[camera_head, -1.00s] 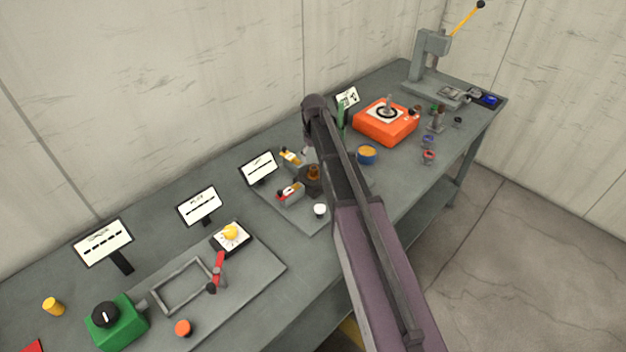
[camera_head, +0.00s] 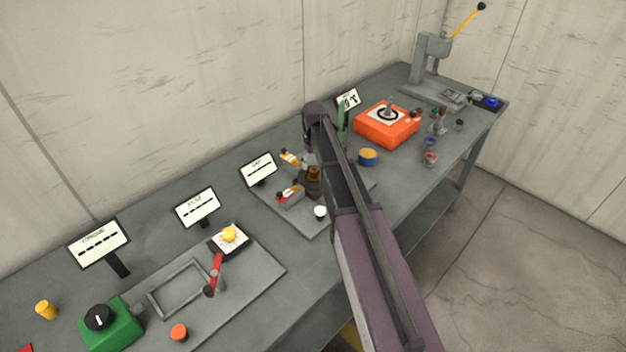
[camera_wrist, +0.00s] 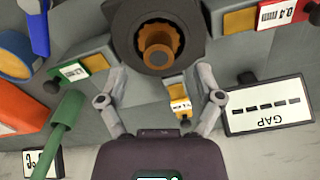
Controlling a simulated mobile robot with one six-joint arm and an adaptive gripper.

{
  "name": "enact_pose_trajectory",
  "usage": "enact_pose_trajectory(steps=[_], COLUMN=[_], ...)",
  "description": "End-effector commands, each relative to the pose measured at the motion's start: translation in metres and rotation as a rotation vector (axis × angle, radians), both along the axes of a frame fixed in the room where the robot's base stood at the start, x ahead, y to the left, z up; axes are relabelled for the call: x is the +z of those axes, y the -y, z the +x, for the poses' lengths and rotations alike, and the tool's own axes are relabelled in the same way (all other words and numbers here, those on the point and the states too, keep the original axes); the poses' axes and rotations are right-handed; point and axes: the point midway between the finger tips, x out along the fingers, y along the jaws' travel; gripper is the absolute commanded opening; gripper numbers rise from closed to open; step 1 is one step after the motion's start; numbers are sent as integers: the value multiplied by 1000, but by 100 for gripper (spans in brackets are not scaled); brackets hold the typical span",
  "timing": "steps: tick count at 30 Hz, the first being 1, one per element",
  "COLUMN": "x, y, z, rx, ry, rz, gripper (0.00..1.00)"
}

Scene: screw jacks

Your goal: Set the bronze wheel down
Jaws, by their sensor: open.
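The bronze wheel (camera_wrist: 158,47) shows in the wrist view as a scalloped brown ring around a round post. It sits within a dark grey round body (camera_wrist: 205,28). In the head view the wheel (camera_head: 313,173) is small, beside my arm on the grey plate at the middle of the bench. My gripper (camera_wrist: 160,76) is open, with its two fingers spread to either side just below the wheel in the wrist view. In the head view my arm hides the gripper.
A GAP sign (camera_wrist: 268,105) stands close to one finger. A green post (camera_wrist: 62,120) is on the other side. Gauge blocks with red (camera_wrist: 270,15) and green (camera_wrist: 75,72) labels flank the dark body.

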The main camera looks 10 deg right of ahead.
Motion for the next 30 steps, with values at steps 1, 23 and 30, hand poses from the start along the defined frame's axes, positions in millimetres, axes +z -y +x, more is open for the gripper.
enact_pose_trajectory(steps=[1,23,30], x=[-8,-36,-36], y=[0,1,1], z=[0,1,1], rx=[0,-1,-1], ry=[0,0,0], rz=[0,0,0], gripper=[84,84,84])
